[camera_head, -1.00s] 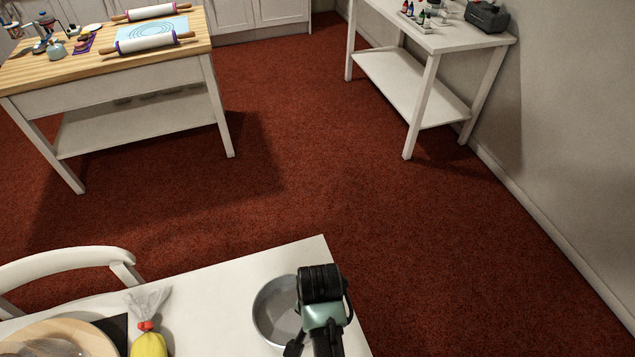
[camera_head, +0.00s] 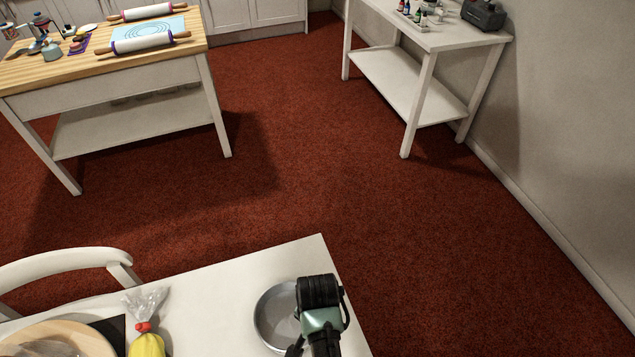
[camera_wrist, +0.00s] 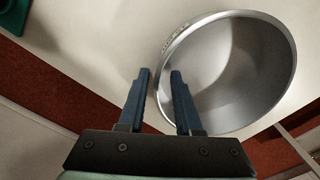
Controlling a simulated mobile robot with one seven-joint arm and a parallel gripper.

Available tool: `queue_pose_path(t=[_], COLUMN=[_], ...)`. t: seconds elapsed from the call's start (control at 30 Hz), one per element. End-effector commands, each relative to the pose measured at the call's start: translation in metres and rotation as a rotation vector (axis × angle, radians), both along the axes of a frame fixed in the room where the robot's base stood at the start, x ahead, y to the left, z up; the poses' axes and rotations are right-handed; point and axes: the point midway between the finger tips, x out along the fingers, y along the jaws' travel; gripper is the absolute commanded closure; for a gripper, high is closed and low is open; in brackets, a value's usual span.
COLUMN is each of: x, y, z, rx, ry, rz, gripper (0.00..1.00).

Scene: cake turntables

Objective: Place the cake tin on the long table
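The cake tin (camera_head: 272,317) is a round grey metal pan at the right end of the white table (camera_head: 215,292) nearest me. It looks set on the tabletop, though the head view does not clearly show its base. My gripper (camera_wrist: 160,74) is above its right side in the head view. In the wrist view the tin (camera_wrist: 225,75) fills the upper right. The two dark fingers are apart, with the tin's near rim passing between them. The right finger overlaps the tin's inside, and the left finger lies outside the rim. My arm hides the tin's right part in the head view.
A yellow piping bag (camera_head: 148,343) and a wooden turntable (camera_head: 60,340) are on the same table, left of the tin. A white chair (camera_head: 70,262) stands behind it. A wooden-topped table (camera_head: 75,70) and a white side table (camera_head: 440,40) stand farther off, with clear red carpet between.

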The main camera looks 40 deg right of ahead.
Motion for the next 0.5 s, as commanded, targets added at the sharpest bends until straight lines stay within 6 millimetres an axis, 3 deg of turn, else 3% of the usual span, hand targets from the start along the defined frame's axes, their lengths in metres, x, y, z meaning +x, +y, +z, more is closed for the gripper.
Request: queue_pose_path(t=[0.27,0.5], x=[0.001,0.001], y=[-0.001,-0.001], z=[0.013,0.062], rx=[-0.002,-0.002], ry=[-0.003,-0.005], rz=[0.0,-0.001], gripper=[0.67,0.67])
